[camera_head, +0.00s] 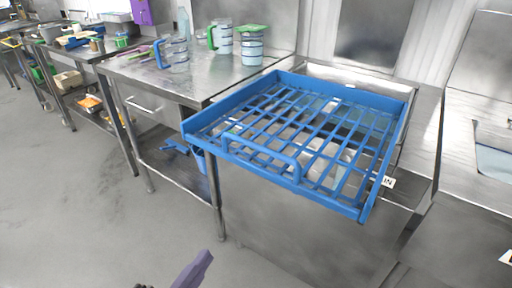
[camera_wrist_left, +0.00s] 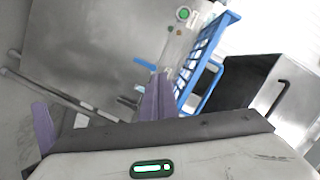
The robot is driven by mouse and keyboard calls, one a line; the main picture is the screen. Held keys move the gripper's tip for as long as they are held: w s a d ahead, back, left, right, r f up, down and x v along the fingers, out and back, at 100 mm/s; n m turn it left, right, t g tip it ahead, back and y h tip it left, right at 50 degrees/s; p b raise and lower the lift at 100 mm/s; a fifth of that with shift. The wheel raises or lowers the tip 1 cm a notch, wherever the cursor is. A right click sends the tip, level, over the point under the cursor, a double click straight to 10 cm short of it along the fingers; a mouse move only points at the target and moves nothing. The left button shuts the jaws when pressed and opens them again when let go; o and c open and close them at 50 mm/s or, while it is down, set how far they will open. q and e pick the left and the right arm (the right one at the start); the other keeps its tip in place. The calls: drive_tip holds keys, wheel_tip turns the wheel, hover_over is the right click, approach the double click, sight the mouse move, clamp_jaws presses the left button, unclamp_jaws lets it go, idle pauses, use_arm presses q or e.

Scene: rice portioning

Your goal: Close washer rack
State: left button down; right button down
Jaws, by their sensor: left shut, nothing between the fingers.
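The blue washer rack (camera_head: 372,98) is a slatted frame lying flat over the steel washer unit (camera_head: 300,225), with a looped blue handle (camera_head: 270,152) along its front edge. Its front edge sits out over the front of the unit. It also shows tilted in the left wrist view (camera_wrist_left: 208,55). My left gripper (camera_head: 195,270), with purple fingers, is low at the bottom of the head view, in front of and below the rack. It is shut and empty, apart from the rack and handle. My right gripper is not in view.
A steel sink counter (camera_head: 462,165) stands right of the washer. The grey floor (camera_head: 75,200) at front left is clear.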

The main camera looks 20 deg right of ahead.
use_arm(q)
drive_tip(key=d+r+m+g+h+p, duration=0.1)
drive_tip(key=d+r+m+h+p, duration=0.3)
drive_tip(key=r+m, duration=0.6)
drive_tip(key=w+d+n, duration=0.1)
drive_tip(key=w+d, duration=0.7)
drive_tip(key=d, duration=0.2)
drive_tip(key=shift+r+p, duration=0.2)
drive_tip(key=shift+p, duration=0.15)
drive_tip(key=shift+w+d, duration=0.15)
